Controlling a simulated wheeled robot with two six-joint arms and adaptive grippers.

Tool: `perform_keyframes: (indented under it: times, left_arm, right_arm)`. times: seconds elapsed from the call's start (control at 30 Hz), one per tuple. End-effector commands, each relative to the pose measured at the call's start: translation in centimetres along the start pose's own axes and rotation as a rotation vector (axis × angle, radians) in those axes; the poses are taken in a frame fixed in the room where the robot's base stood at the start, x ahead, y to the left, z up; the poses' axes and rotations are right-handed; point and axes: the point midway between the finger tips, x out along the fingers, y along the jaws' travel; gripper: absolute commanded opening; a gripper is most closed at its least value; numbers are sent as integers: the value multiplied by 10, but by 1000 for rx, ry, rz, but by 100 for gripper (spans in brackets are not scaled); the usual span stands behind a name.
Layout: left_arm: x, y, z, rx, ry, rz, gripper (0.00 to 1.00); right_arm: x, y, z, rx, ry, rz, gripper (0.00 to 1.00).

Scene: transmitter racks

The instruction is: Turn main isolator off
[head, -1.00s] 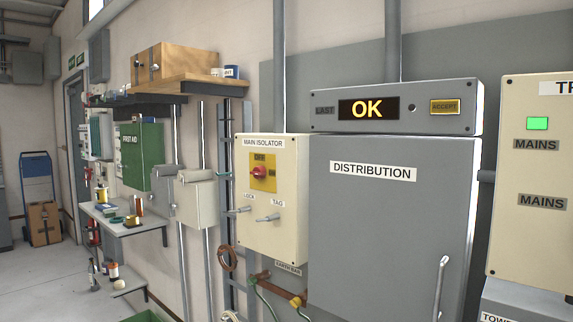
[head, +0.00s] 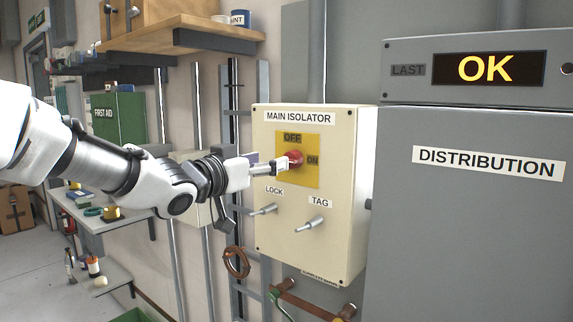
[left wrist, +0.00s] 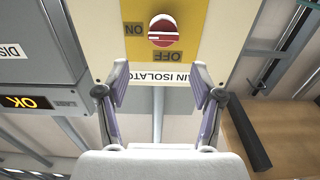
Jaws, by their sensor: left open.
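The main isolator (head: 345,190) is a cream wall box with a yellow plate and a red rotary knob (head: 294,157). Its OFF label is above the knob and its ON label to the right. In the left wrist view, which is upside down, the knob (left wrist: 163,30) shows a pale bar roughly in line with ON. My left gripper (head: 276,166) is in front of the knob and partly covers it in the head view. In the left wrist view its two fingers (left wrist: 160,78) are spread, with nothing between them. My right gripper is out of view.
LOCK (head: 264,209) and TAG (head: 309,225) pegs stick out below the knob. A grey distribution cabinet (head: 470,230) stands at the right under a panel reading OK (head: 485,68). A wooden shelf (head: 185,32) juts out at upper left.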

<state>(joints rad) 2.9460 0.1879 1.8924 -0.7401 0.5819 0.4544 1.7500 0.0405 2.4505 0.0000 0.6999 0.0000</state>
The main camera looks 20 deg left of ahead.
Motion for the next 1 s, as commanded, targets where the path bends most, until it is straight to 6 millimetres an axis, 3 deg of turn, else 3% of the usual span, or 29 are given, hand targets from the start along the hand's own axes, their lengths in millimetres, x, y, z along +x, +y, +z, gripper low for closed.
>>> perform_keyframes:
  times: [0.1, 0.3, 0.63, 0.67, 0.8, 0.83, 1.0]
  left_arm:
    - [22, 1, 6, 4, -5, 1, 66]
    - [59, 0, 1, 2, -6, -1, 66]
    - [70, 0, 4, -1, -5, -1, 66]
    - [70, 0, 4, -1, -5, -1, 63]
    - [70, 0, 4, -1, -5, -1, 13]
    - [70, 0, 4, -1, -5, -1, 7]
    - [70, 0, 4, -2, -5, -1, 7]
  right_arm:
    - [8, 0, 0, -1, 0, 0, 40]
    - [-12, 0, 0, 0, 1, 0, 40]
    - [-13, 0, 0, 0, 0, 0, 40]
    - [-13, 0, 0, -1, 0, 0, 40]
    - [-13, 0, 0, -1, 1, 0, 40]
    - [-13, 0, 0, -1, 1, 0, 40]
    - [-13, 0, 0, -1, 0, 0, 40]
